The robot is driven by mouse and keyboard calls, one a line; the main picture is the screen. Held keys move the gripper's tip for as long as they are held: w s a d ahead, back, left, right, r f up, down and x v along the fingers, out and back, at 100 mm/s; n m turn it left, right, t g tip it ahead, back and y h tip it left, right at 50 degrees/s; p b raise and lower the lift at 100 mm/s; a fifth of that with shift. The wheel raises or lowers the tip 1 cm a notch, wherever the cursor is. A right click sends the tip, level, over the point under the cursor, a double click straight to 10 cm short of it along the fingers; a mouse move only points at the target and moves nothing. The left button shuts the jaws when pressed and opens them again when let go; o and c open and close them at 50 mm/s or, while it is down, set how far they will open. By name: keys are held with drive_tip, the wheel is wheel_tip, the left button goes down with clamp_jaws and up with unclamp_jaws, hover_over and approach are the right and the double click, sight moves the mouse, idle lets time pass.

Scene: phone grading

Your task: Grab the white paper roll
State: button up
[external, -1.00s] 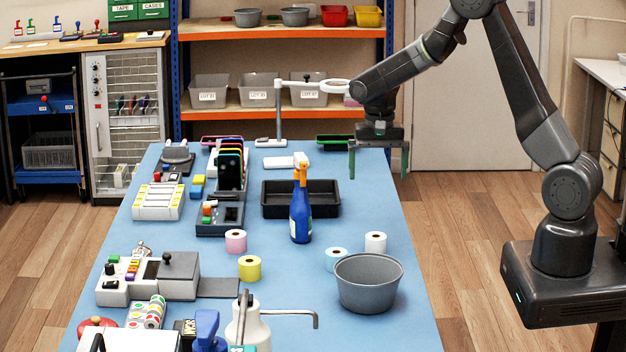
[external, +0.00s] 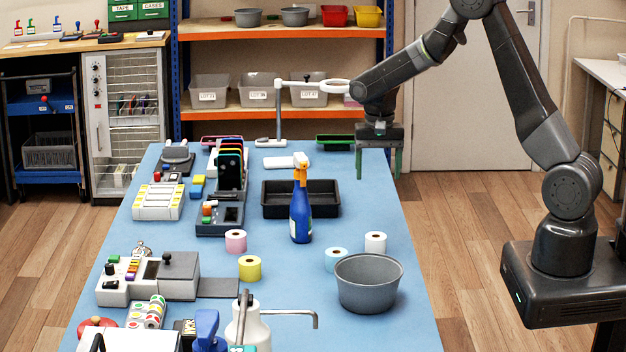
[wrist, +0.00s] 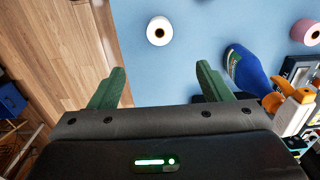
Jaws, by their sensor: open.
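The white paper roll (external: 375,243) stands upright on the blue table, just behind the grey bucket. It also shows in the wrist view (wrist: 159,31) at the top, seen from above with its dark core hole, beyond and between my fingertips. My gripper (external: 378,176) is open and empty, its green fingers pointing down over the far right part of the table. In the wrist view its two fingers (wrist: 161,82) are apart, with bare blue tabletop and floor between them. The gripper is apart from the roll, farther back and higher.
A light blue roll (external: 336,258) and the grey bucket (external: 369,284) stand close to the white roll. A blue spray bottle (external: 300,215) with an orange head stands to the left, before a black tray (external: 328,211). Pink (external: 236,241) and yellow (external: 250,268) rolls are farther left.

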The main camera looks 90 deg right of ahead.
drive_tip(key=n+b, duration=1.1)
drive_tip(key=n, duration=0.4)
hover_over(374, 236)
wheel_tip(374, 236, down, 5)
wheel_tip(374, 236, down, 13)
drive_tip(key=shift+f+p, duration=0.15)
drive_tip(key=shift+p, duration=1.05)
drive_tip(key=c, duration=1.1)
